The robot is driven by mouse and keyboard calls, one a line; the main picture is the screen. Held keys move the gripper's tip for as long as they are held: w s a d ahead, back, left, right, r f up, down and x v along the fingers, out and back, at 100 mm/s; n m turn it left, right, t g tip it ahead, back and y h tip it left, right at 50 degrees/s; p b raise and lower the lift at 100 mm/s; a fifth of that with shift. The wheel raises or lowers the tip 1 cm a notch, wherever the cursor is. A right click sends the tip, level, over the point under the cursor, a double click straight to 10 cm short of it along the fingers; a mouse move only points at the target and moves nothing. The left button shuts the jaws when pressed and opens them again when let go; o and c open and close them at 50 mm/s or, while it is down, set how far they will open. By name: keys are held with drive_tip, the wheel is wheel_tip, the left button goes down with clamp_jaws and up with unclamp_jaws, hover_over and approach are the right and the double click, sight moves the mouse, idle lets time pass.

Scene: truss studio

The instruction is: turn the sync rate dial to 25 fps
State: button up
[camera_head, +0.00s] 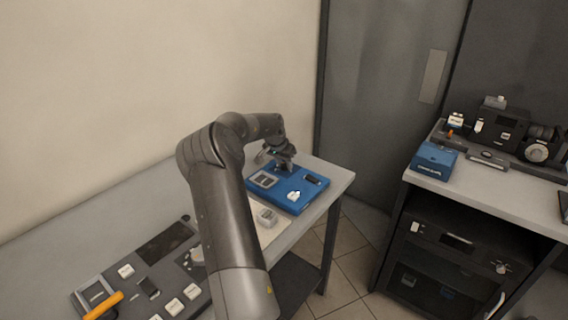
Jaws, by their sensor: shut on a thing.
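A blue device (299,188) lies flat near the right end of the left table. It carries a grey framed panel (265,180), a small dark panel (312,180) and a white label (293,196) too small to read. My gripper (285,167) points down at the back part of this device and is shut on a dark knob there, likely the sync rate dial. The fingers hide most of the knob, so its pointer and scale cannot be read.
A grey control panel (150,285) with an orange handle (103,305) lies at the table's front left. Another table (490,190) at right holds a blue box (434,161) and a camera (503,128).

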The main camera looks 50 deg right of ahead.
idle(0.3)
drive_tip(key=o, duration=1)
drive_tip(key=shift+r, duration=0.1)
drive_tip(key=v, duration=1)
drive_tip(key=shift+a+r, duration=0.2)
drive_tip(key=shift+r, duration=0.1)
